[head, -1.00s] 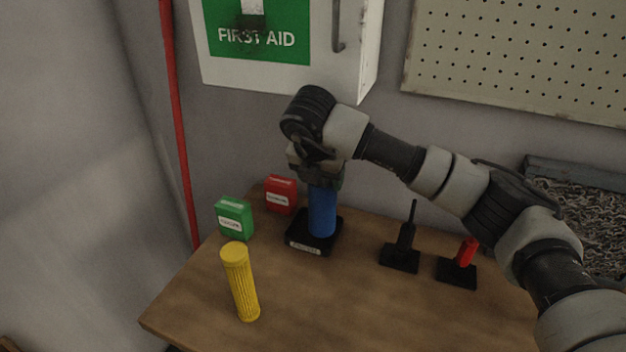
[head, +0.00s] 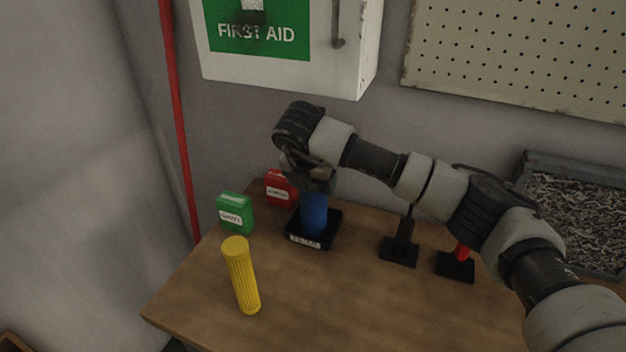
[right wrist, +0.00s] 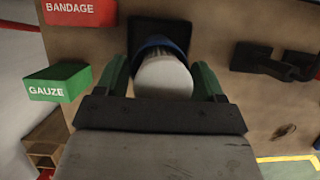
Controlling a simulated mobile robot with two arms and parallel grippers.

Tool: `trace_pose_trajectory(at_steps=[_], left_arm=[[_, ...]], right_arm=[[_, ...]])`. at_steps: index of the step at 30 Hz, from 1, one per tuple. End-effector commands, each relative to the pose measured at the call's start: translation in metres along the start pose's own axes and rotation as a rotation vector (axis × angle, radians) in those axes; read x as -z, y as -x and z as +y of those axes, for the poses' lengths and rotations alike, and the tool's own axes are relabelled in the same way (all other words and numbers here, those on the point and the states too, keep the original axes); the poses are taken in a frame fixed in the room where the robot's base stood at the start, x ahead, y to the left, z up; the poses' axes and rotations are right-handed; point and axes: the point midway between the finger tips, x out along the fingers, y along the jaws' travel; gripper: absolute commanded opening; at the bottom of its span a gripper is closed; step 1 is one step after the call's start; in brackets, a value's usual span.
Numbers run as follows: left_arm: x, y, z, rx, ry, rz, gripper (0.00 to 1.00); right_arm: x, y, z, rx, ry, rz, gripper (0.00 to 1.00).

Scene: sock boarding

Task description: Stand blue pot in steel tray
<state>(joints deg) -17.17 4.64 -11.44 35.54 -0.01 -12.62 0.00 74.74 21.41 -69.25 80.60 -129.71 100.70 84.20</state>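The blue pot (head: 314,214) stands about upright over a square dark tray (head: 330,232) with a white label on its front edge. It looks to be inside the tray's rim, but whether its base touches the floor is unclear. My right gripper (head: 309,186) comes down from above around the pot's upper part. In the right wrist view its green fingers (right wrist: 161,80) lie on both sides of the pot, whose pale top (right wrist: 163,78) faces the camera. They look closed on it. My left gripper is not in view.
A green gauze box (head: 235,212) and red bandage box (head: 280,188) stand left of the tray, close to it. A yellow ribbed cylinder (head: 242,275) stands in front. Right are black (head: 399,250) and red-topped (head: 455,266) stands, then a grey bin (head: 575,215).

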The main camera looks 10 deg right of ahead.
Motion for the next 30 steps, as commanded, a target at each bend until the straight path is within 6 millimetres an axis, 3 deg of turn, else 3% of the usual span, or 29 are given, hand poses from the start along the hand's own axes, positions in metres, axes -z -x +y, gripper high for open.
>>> trace_pose_trajectory(at_steps=[3,14,19,30], left_arm=[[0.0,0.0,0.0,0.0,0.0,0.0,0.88],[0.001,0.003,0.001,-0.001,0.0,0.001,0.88],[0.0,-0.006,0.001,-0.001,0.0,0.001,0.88],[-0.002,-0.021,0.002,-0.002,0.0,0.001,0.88]], right_arm=[[0.0,0.0,0.0,0.0,0.0,0.0,0.84],[-0.002,0.006,0.0,-0.001,0.0,-0.001,0.84],[-0.001,0.034,0.001,-0.005,0.0,-0.004,0.84],[0.081,0.066,0.001,-0.003,0.005,-0.001,0.84]])
